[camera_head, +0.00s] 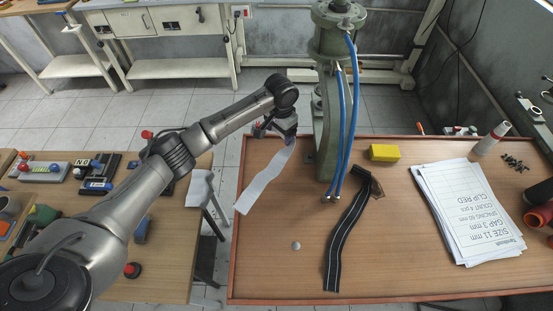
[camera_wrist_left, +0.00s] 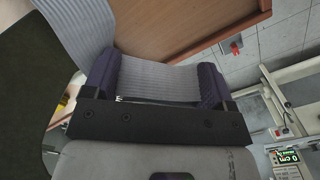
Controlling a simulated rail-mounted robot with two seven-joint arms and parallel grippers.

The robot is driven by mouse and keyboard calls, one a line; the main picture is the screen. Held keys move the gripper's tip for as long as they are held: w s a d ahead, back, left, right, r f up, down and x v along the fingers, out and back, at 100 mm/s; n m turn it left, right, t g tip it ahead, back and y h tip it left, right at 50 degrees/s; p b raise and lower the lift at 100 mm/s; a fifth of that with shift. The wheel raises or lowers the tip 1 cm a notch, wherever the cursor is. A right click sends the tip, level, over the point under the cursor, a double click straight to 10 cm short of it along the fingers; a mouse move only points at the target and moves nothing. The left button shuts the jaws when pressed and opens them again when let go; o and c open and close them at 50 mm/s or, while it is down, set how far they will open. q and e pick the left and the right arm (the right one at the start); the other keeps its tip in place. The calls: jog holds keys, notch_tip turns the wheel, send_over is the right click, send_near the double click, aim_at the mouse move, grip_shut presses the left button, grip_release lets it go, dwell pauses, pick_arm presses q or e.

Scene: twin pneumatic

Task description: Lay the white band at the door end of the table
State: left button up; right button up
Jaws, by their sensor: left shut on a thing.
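The white band (camera_head: 262,185) is a long pale strip at the left part of the red-edged table (camera_head: 270,270). My left gripper (camera_head: 287,138) is shut on its far end, near the table's back left. The band runs from there toward the front left, its free end near the left edge. I cannot tell how much of it touches the table. In the left wrist view the ribbed band (camera_wrist_left: 158,78) passes between the two dark fingers (camera_wrist_left: 155,88). My right gripper is not in view.
A green press (camera_head: 328,120) with blue hoses stands right of the gripper. A black striped band (camera_head: 343,240), a yellow block (camera_head: 384,153), a small round disc (camera_head: 295,246) and a paper stack (camera_head: 468,212) lie on the table. The front left is mostly clear.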

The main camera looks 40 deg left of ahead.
aim_at(280, 152)
pick_arm(q)
notch_tip(280, 152, down, 8)
jog(key=shift+s+b, duration=0.1)
jog(key=shift+b, duration=0.45)
jog(key=shift+f, duration=0.2)
jog(key=o, duration=0.8)
jog(key=shift+o, duration=0.2)
jog(key=shift+r, duration=0.1)
jog(key=shift+r, duration=0.3)
notch_tip(280, 152, up, 12)
jog(key=shift+f+p, duration=0.25)
jog(key=shift+p, duration=0.6)
